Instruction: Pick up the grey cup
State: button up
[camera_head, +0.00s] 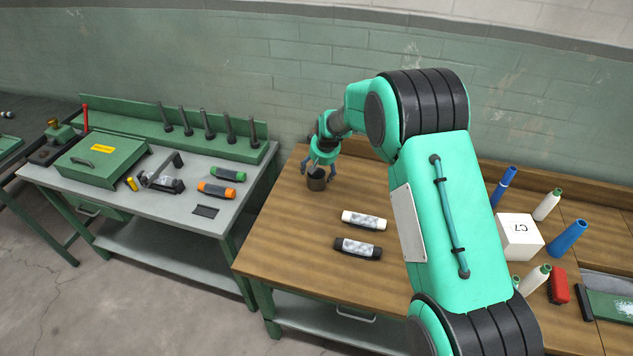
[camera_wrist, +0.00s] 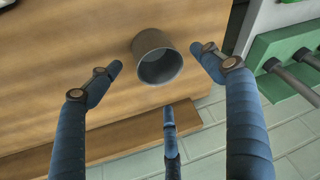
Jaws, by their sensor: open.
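The grey cup (camera_head: 317,183) stands on the wooden bench (camera_head: 290,230) near its back left corner. In the wrist view the grey cup (camera_wrist: 158,58) shows its open, empty mouth. My gripper (camera_head: 319,168) is directly above the cup in the head view. In the wrist view my gripper (camera_wrist: 160,62) has its blue fingers spread wide, with the cup between the two upper fingertips and a third finger below it. The fingers appear apart from the cup. Nothing is held.
A white bottle (camera_head: 364,220) and a black bottle (camera_head: 358,249) lie to the cup's right front. A white box (camera_head: 519,236) and several bottles stand farther right. A grey-topped green workbench (camera_head: 160,200) is on the left. The bench's left front is clear.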

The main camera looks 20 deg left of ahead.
aim_at(316, 174)
jog(key=shift+f, duration=0.1)
jog(key=shift+x, duration=2.55)
jog(key=c, duration=1.2)
